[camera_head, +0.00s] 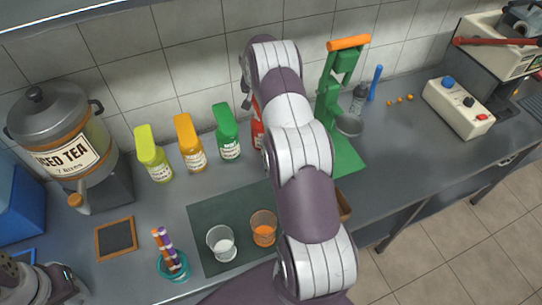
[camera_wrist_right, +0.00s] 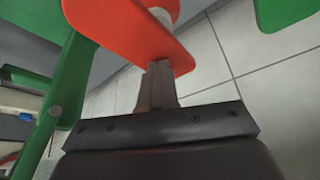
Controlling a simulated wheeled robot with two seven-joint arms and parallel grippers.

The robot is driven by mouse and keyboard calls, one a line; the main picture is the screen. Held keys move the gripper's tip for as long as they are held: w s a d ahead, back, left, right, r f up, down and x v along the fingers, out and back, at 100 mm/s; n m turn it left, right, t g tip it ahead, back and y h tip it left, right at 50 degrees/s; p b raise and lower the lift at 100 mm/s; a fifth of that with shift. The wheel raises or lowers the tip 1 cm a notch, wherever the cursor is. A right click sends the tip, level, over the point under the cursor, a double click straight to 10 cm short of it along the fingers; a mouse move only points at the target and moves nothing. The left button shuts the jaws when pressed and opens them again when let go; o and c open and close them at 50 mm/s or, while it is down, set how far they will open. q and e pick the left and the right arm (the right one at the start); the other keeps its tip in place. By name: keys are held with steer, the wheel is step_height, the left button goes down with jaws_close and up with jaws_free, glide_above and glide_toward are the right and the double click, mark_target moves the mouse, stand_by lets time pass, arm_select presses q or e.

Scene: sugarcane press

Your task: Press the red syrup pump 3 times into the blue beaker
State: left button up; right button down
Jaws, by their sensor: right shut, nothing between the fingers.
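The red syrup pump bottle (camera_head: 257,133) stands in the back row, mostly hidden behind my right arm. In the right wrist view its red pump head (camera_wrist_right: 130,30) is large and close. My right gripper (camera_wrist_right: 160,72) is shut and empty, its fingertips at the edge of the red head; I cannot tell whether they touch. A clear beaker with white contents (camera_head: 221,244) and a beaker with orange contents (camera_head: 263,229) stand on the dark mat (camera_head: 208,210). I cannot make out a blue beaker; my arm covers part of the mat. My left gripper (camera_head: 55,285) is at the lower left corner, its fingers unclear.
Green (camera_head: 228,140), orange (camera_head: 190,150) and yellow-green (camera_head: 154,160) pump bottles stand left of the red one. A green press (camera_head: 328,95) is right of my arm. A teal cup of straws (camera_head: 174,268) and an iced tea urn (camera_head: 68,140) are at left. Counter at right is partly clear.

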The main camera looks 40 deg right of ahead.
steer(key=shift+f+b, duration=1.35)
steer(key=shift+f, duration=0.25)
steer(key=shift+s, duration=0.1)
steer(key=shift+r, duration=0.15)
steer(key=shift+r+p, duration=0.95)
steer(key=shift+r, duration=0.95)
step_height(320, 180, up, 6)
steer(key=p, duration=0.3)
